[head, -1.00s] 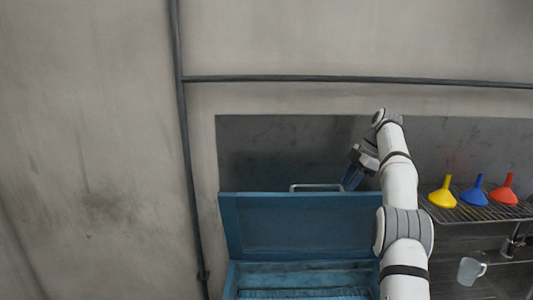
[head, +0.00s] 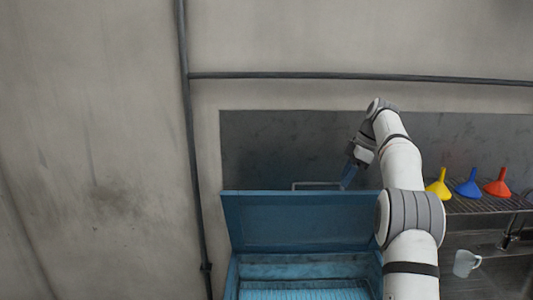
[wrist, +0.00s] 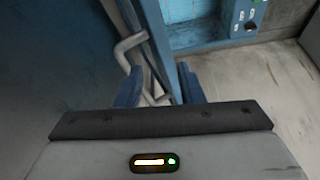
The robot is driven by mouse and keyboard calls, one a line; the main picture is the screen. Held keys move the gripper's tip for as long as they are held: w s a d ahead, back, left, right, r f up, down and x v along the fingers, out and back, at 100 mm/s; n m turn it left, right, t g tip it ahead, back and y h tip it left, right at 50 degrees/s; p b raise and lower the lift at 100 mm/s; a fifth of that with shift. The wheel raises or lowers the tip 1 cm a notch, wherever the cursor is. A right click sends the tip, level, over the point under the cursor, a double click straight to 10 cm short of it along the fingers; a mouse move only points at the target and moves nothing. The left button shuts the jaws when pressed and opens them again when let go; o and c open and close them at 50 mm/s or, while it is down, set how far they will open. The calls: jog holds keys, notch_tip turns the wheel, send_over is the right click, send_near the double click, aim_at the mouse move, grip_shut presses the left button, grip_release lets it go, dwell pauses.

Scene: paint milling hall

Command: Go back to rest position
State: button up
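The blue chest (head: 232,275) stands against the wall with its blue lid (head: 300,222) raised. A grey bar handle (head: 318,185) sits along the lid's upper edge. My gripper (head: 348,177) is by the right end of this handle, pointing down and left. In the wrist view its two blue fingers (wrist: 160,88) are spread apart. Part of the handle (wrist: 128,45) and the lid's edge (wrist: 148,30) show between and beyond them. I cannot tell whether the fingers touch the handle.
A wire shelf (head: 485,205) at the right holds a yellow funnel (head: 438,186), a blue funnel (head: 468,185) and a red funnel (head: 498,184). A pale mug (head: 466,263) is below it. Pipes (head: 193,160) run along the wall. The wall area at left is clear.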

jog(key=s+a+f+m+t+h+b, duration=0.1)
jog(key=s+a+f+m+b, duration=0.2)
jog(key=s, duration=0.7)
jog(key=s+a+f+m+h+b, duration=0.1)
jog(key=s+a+f+m, duration=0.15)
jog(key=s+m, duration=0.45)
jog(key=s+a+f+m+t+h+b, duration=0.1)
jog(key=s+a+m+b, duration=0.15)
jog(key=s, duration=0.95)
jog(key=s+a+f+m+h+b, duration=0.1)
jog(key=s+f+m, duration=0.2)
jog(key=s+f, duration=0.8)
jog(key=shift+s+f, duration=0.3)
jog(key=shift+s, duration=0.95)
jog(key=shift+m, duration=0.25)
